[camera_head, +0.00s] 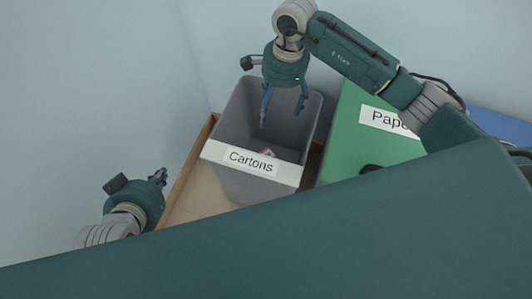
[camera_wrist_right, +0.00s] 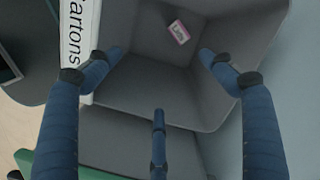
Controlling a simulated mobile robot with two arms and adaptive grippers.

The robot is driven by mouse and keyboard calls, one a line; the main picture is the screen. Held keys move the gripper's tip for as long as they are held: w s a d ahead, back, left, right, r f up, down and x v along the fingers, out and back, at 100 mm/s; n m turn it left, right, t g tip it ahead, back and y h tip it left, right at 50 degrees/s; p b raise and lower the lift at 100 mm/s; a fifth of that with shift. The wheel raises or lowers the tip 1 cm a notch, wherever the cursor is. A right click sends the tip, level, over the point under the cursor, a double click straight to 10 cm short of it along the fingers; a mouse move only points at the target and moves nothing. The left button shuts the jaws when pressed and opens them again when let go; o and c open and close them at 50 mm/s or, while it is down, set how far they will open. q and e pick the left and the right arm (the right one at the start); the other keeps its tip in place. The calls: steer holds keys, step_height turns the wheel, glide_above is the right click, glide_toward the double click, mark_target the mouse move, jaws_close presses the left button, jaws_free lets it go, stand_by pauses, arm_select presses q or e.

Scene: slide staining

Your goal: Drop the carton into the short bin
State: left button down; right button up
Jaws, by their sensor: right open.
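The carton (camera_wrist_right: 178,32), a small pink and white box, lies on the floor inside the grey short bin (camera_head: 245,191) labelled "Cartons". In the head view only a bit of the carton (camera_head: 268,153) shows above the label. My right gripper (camera_head: 282,112) is open and empty, pointing down over the bin's opening. In the right wrist view its blue fingers (camera_wrist_right: 161,56) are spread, with the carton beyond them and apart from them. My left gripper (camera_head: 158,178) is at the lower left, beside the wooden tray; its fingers are too small to read.
A green bin (camera_head: 362,150) labelled "Pape..." stands right of the grey bin, partly hidden by my right arm. A blue bin (camera_head: 500,124) shows at the far right. A wooden tray (camera_head: 190,190) lies under the bins, with a pale wall behind.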

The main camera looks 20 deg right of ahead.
step_height(320, 180, up, 8)
steer(key=d, duration=0.1)
stand_by(0.5)
